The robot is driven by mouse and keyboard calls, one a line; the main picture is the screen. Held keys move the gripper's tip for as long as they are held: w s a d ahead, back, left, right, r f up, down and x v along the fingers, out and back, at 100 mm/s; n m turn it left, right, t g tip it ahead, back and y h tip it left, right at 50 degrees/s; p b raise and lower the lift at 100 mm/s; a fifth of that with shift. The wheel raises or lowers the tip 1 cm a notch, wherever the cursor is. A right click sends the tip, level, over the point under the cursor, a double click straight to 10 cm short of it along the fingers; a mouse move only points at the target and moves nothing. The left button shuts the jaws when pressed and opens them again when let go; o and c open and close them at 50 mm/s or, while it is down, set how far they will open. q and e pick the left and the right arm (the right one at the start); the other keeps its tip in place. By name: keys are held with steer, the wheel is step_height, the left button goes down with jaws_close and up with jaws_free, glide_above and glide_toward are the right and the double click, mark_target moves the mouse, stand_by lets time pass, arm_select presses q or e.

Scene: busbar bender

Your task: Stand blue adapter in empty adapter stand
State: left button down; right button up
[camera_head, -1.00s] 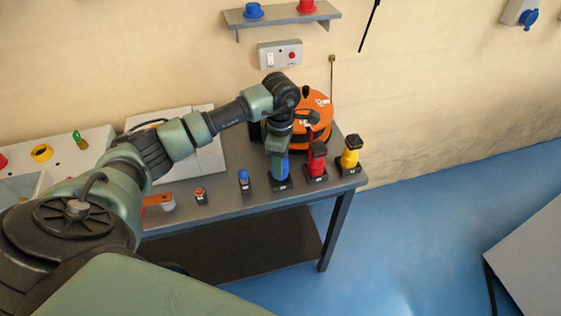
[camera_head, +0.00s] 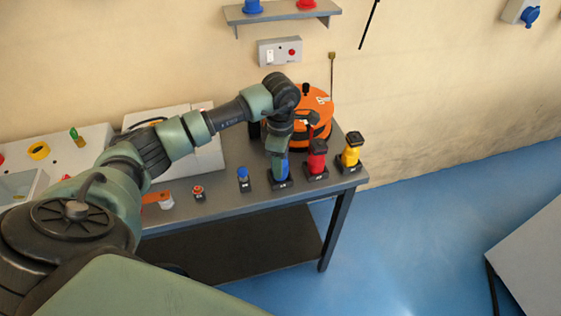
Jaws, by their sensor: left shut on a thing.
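The blue adapter (camera_head: 281,168) is upright in the black adapter stand (camera_head: 281,184) near the right part of the table's front edge. My left gripper (camera_head: 279,151) is above it, pointing down, shut on its upper part. The gripper hides the adapter's top. The adapter's lower end meets the stand, but I cannot tell whether it is fully seated. My right gripper is not in view.
A red adapter (camera_head: 317,158) and a yellow adapter (camera_head: 351,151) stand in stands just to the right. A small blue-topped piece (camera_head: 243,175) stands to the left. An orange round machine (camera_head: 318,117) is behind. The grey table (camera_head: 225,203) has bare space in front.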

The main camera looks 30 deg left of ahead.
arm_select(q)
steer(key=shift+f+b, duration=0.9)
steer(key=shift+f, duration=0.1)
steer(key=c, duration=0.7)
jaws_free()
steer(key=shift+r, duration=0.1)
steer(key=shift+o, duration=0.2)
step_height(320, 180, up, 6)
steer(key=shift+r+b, duration=0.25)
steer(key=shift+b, duration=0.6)
steer(key=shift+r, duration=0.65)
